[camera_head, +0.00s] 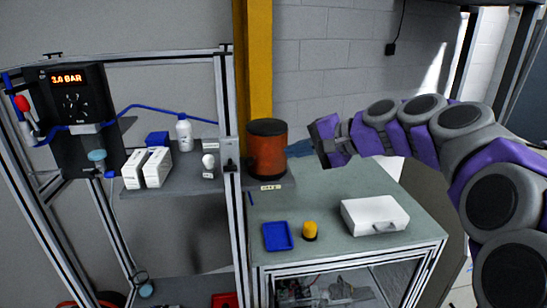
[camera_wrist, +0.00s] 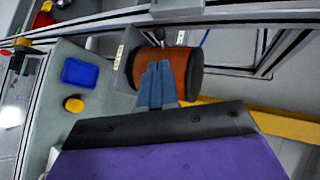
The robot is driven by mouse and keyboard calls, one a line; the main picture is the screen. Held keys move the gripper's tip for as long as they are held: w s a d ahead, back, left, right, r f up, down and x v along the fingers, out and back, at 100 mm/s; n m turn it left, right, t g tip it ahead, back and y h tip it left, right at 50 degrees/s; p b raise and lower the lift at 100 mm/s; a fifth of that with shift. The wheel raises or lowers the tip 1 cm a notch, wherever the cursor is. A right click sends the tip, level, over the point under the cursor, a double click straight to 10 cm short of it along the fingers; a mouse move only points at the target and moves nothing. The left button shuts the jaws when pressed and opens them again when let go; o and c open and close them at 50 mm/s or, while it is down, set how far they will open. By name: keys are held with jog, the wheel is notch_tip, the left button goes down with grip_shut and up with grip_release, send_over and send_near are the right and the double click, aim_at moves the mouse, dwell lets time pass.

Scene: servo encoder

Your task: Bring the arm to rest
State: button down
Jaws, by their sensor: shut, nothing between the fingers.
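My arm, purple and grey, reaches in from the right in the head view. My gripper (camera_head: 299,147) is at its left end, above the back of the green-grey table (camera_head: 330,190). Its blue fingers point left, close to the orange-brown cylinder (camera_head: 267,155) with dark ends. In the wrist view the gripper's fingers (camera_wrist: 158,68) lie side by side, shut and empty. They overlap the cylinder (camera_wrist: 190,72) in that picture. I cannot tell whether they touch it.
A blue tray (camera_head: 277,237), a yellow knob (camera_head: 310,230) and a white case (camera_head: 375,215) stand on the table. A shelf (camera_head: 190,183) at left holds white boxes (camera_head: 147,168) and a bottle (camera_head: 184,133). A metal frame post (camera_head: 229,120) and yellow column (camera_head: 253,60) stand near the cylinder.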

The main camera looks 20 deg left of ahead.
jog(key=s+d+f+n+g+h+b, duration=0.1)
jog(key=s+d+f+h+b, duration=0.3)
jog(key=s+f, duration=0.9)
jog(key=s+d+f+n+g+h+b, duration=0.1)
jog(key=s+d+f+h+b, duration=0.3)
jog(key=s+d+f+b, duration=0.6)
jog(key=s+d+f+n+g+h+b, duration=0.1)
jog(key=s+d+f+g+h+b, duration=0.2)
jog(key=f, duration=2.2)
jog(key=s+d+h+b, duration=0.1)
jog(key=s+d+b, duration=0.3)
jog(key=s+d, duration=0.4)
jog(key=shift+s+f+b, duration=0.25)
jog(key=shift+s+b, duration=0.15)
jog(key=shift+s, duration=2.2)
jog(key=shift+d, duration=0.1)
